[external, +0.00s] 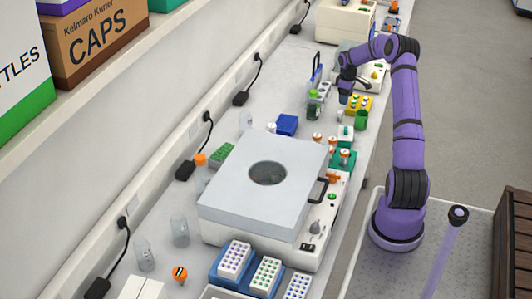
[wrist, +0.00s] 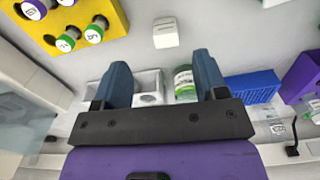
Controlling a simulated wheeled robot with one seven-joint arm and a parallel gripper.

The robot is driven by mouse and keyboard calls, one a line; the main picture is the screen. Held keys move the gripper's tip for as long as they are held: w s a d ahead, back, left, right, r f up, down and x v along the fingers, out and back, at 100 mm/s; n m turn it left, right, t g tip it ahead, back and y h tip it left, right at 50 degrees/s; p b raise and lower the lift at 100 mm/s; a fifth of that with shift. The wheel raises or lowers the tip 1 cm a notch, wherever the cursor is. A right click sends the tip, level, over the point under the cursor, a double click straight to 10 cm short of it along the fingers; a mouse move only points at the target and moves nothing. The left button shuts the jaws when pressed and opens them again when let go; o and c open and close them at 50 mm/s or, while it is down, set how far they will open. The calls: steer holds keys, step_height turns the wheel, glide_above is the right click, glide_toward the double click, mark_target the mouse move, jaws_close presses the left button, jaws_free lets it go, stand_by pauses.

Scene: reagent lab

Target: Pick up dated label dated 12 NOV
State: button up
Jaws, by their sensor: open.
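A small white block or tag (wrist: 166,32) lies on the pale bench in the wrist view, just beyond my fingertips. It may be the dated label, but its faint marking is too small to read. My gripper (wrist: 162,66) is open, with its two blue-grey fingers apart and nothing held between them. The white piece is ahead of the gap and apart from both fingers. In the external view my gripper (external: 345,91) hangs over the far part of the bench. I cannot make out the label there.
A yellow rack (wrist: 112,14) with several vials is at the wrist view's upper left. A green-labelled jar (wrist: 185,80) and a blue basket (wrist: 252,88) are near the fingers. A large grey-lidded machine (external: 228,190) fills the nearer bench in the external view.

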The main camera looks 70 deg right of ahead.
mark_target(342, 112)
step_height(342, 112, down, 5)
steer(key=shift+f, duration=0.1)
steer(key=shift+w+a+f, duration=0.15)
steer(key=shift+w+f, duration=0.05)
steer(key=shift+f, duration=1.15)
steer(key=shift+w+a+f, duration=0.1)
steer(key=shift+w+f, duration=0.05)
steer(key=shift+f, duration=1.2)
steer(key=c, duration=1)
